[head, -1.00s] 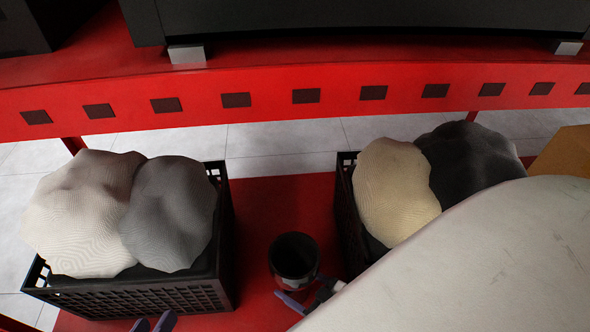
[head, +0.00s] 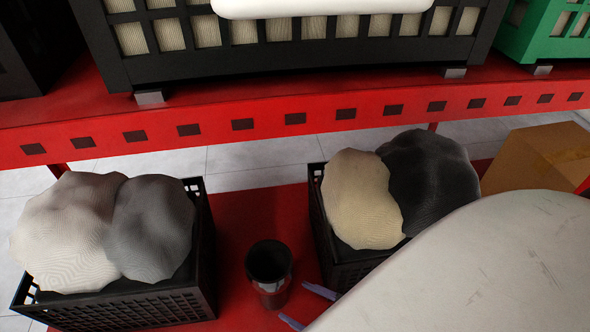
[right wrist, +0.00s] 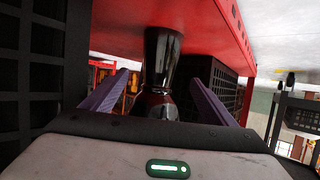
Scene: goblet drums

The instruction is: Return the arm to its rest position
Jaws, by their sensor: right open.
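A dark goblet drum (head: 271,288) stands upright on the red lower shelf between two black crates. My right gripper (head: 305,307) shows as two purple fingertips just right of and nearer than the drum, open and empty. In the right wrist view the drum (right wrist: 160,65) shows beyond and between the spread fingers of the right gripper (right wrist: 158,98), with its red and dark lower part visible. A large pale curved part of mine covers the lower right of the head view and hides the rest of the gripper. My left gripper is not in view.
The left crate (head: 150,305) holds a white and a grey lumpy sack; the right crate (head: 345,268) holds a cream and a black one. A cardboard box (head: 540,160) stands at right. A red shelf beam (head: 270,126) runs above, carrying a black crate (head: 290,55).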

